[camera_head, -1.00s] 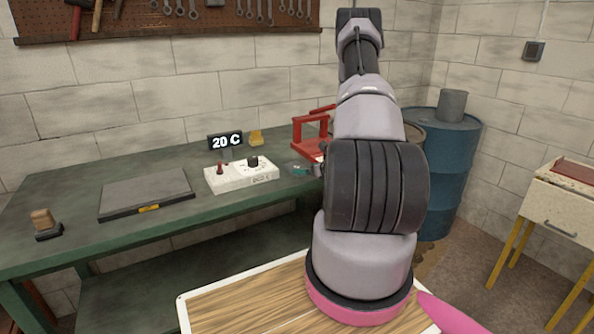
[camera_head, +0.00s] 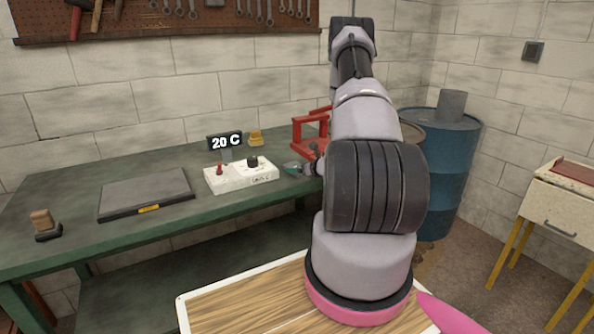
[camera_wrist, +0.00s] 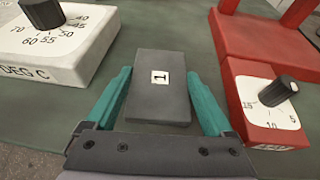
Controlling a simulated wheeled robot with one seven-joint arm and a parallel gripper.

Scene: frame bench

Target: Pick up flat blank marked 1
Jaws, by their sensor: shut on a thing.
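The flat blank marked 1 (camera_wrist: 158,95) is a dark grey slab with a white label, seen in the wrist view between the two teal fingers of my gripper (camera_wrist: 160,100). My gripper is shut on it, with a finger along each long side. The bench surface shows around and beyond it; I cannot tell whether the blank touches the bench. In the head view my gripper (camera_head: 293,168) is at the bench's right part, beside the white control box, and my arm hides much of that area.
The white control box (camera_head: 240,176) with a dial stands left of my gripper. The red frame (camera_head: 310,138) and a red box with a dial (camera_wrist: 262,105) are to the right. A dark flat plate (camera_head: 146,190) and a small wooden-topped block (camera_head: 42,221) lie farther left on the green bench (camera_head: 85,240).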

